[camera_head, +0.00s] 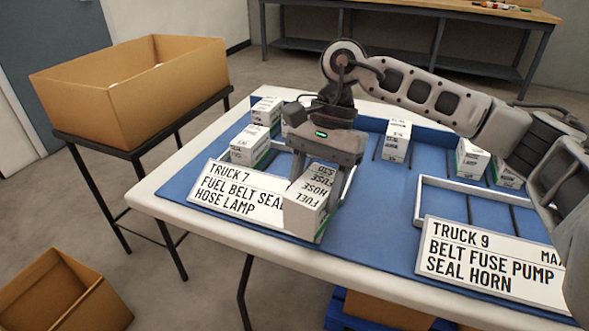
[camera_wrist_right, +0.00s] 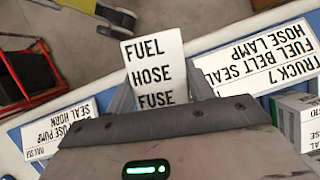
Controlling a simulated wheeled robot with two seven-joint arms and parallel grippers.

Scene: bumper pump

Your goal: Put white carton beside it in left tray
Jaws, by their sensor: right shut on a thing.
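My right gripper (camera_head: 318,178) is shut on a white carton (camera_head: 305,212) printed FUEL, HOSE, FUSE. It holds the carton at the right front corner of the left tray, beside the tray's TRUCK 7 sign (camera_head: 232,190). The carton looks upright and slightly turned; I cannot tell if its base touches the tray. The carton also shows between the fingers in the right wrist view (camera_wrist_right: 155,68). Two white cartons with green bands, one nearer (camera_head: 249,146) and one farther (camera_head: 266,111), stand at the table's left. The gripper hides much of the left tray. My left gripper is not in view.
A right tray (camera_head: 430,182) with a TRUCK 9 sign (camera_head: 490,262) is to the right and looks empty. More cartons (camera_head: 396,140) (camera_head: 472,158) stand along the back of the blue mat (camera_head: 375,215). A cardboard box (camera_head: 135,95) sits on a black stand at left.

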